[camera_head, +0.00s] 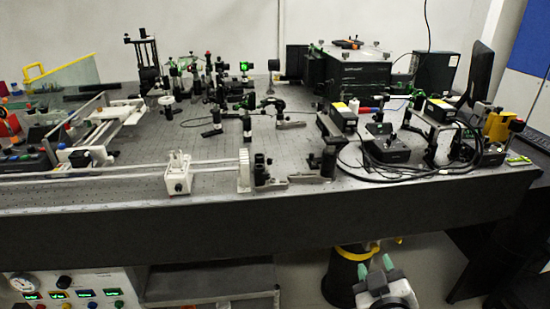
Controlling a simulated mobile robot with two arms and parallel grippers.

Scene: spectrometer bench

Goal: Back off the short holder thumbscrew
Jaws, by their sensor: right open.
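My right gripper (376,267) shows at the bottom, right of centre, with two green fingertips pointing up and a gap between them. It is open and empty, below the bench's front edge and apart from everything on the bench. Several dark post holders stand on the optical bench (215,188), including one near the front edge (259,168) and another to its right (329,160). I cannot tell which is the short holder, and its thumbscrew is too small to make out. My left gripper is not in view.
A white carriage (178,173) sits on the long front rail. Black boxes and looped cables (395,172) crowd the right side. A black bin with a yellow rim (343,276) stands on the floor beside my right gripper. An instrument panel (80,288) is at lower left.

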